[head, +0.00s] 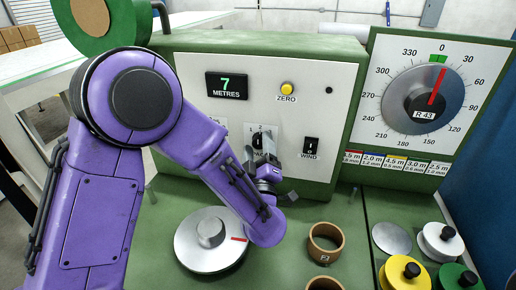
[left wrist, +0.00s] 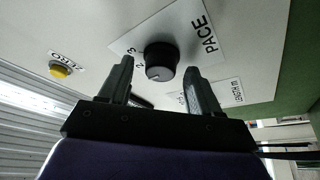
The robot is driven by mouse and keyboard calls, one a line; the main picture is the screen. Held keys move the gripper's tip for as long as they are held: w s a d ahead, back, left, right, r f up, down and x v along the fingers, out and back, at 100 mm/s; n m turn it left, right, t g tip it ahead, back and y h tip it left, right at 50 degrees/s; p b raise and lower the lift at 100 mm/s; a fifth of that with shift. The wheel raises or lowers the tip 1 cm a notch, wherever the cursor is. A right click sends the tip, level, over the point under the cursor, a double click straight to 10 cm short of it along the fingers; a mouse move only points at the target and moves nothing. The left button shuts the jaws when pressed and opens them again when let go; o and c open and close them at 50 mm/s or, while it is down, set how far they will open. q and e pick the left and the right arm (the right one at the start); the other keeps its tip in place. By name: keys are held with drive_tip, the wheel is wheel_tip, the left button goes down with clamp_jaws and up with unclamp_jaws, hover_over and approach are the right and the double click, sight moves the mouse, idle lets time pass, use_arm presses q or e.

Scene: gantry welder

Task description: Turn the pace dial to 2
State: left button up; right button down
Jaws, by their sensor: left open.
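The pace dial (left wrist: 161,58) is a black round knob on a white plate marked PACE, with small numerals beside it. In the left wrist view it shows between my two open fingertips, one on each side, with gaps visible. A pale mark shows on the knob's face, but I cannot tell exactly which number it points to. In the head view the dial (head: 257,139) is partly hidden by my left gripper (head: 264,160), which is open in front of the panel. My right gripper is in neither view.
The panel holds a yellow ZERO button (head: 287,88), a WIND switch (head: 311,146) and a display (head: 227,86) reading 7 metres. A large round gauge (head: 424,97) stands at right.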

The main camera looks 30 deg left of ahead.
use_arm(q)
drive_tip(key=b+v, duration=0.3)
drive_tip(key=v, duration=0.7)
drive_tip(key=shift+s, duration=0.15)
